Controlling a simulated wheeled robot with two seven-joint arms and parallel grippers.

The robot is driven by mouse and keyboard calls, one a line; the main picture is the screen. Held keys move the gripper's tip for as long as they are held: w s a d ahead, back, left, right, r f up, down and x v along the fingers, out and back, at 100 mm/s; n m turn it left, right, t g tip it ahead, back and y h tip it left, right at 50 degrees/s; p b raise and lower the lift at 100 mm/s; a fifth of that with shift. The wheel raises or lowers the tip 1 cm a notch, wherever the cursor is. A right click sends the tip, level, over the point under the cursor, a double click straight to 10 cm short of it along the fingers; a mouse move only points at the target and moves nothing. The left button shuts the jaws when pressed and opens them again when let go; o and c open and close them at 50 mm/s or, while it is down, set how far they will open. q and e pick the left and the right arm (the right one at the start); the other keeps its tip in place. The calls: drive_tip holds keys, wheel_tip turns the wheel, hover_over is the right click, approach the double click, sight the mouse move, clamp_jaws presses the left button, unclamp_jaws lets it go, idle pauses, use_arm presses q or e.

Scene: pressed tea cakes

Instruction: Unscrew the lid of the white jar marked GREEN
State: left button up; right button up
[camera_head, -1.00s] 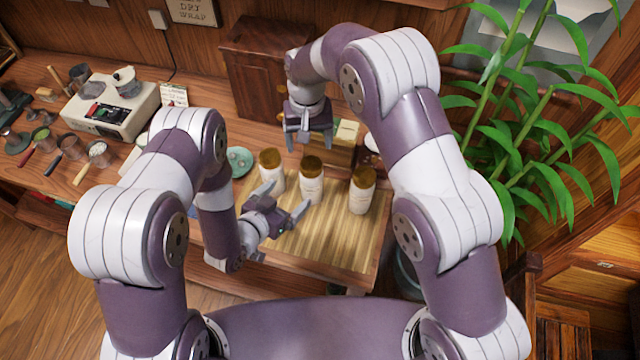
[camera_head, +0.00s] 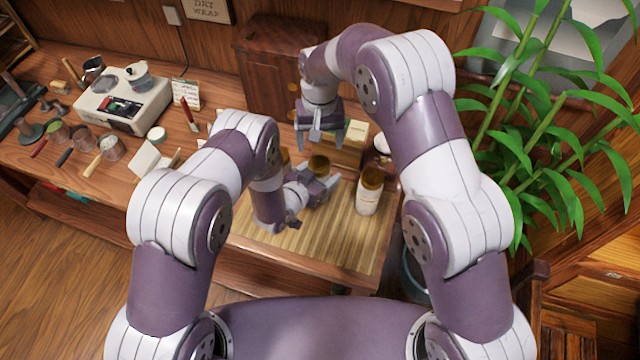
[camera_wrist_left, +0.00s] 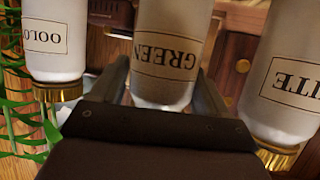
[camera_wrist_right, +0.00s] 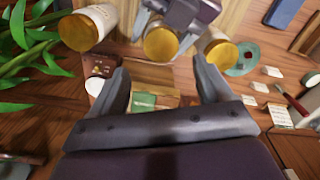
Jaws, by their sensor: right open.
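The white jar marked GREEN (camera_wrist_left: 168,45) stands in the middle of a row of three, upside down in the left wrist view. Its amber lid (camera_head: 318,163) shows in the head view and in the right wrist view (camera_wrist_right: 160,44). My left gripper (camera_head: 322,184) is low at this jar, its fingers (camera_wrist_left: 163,88) open on either side of the body. A narrow gap shows beside the jar; contact is unclear. Its lid is hidden behind my gripper in the left wrist view. My right gripper (camera_head: 319,142) is open and empty, pointing down behind the jars, also in its wrist view (camera_wrist_right: 160,82).
A jar with a label beginning OOLO (camera_wrist_left: 55,40) and one ending ITE (camera_wrist_left: 290,80) flank it closely. They stand on a slatted bamboo mat (camera_head: 290,238). A box (camera_head: 350,150) is behind. A scale (camera_head: 125,100) and tools lie left; a plant (camera_head: 540,130) is right.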

sight(319, 164)
use_arm(q)
drive_tip(key=shift+a, duration=0.1)
clamp_jaws()
use_arm(e)
drive_tip(key=shift+a, duration=0.15)
drive_tip(key=m, duration=0.4)
drive_tip(key=shift+s+f, duration=0.1)
drive_tip(key=shift+f, duration=0.05)
wheel_tip(319, 164, down, 8)
drive_tip(key=shift+r, duration=0.1)
drive_tip(key=c, duration=1.1)
drive_tip(key=n, duration=0.2)
drive_tip(key=shift+n, duration=0.4)
drive_tip(key=o, duration=1.2)
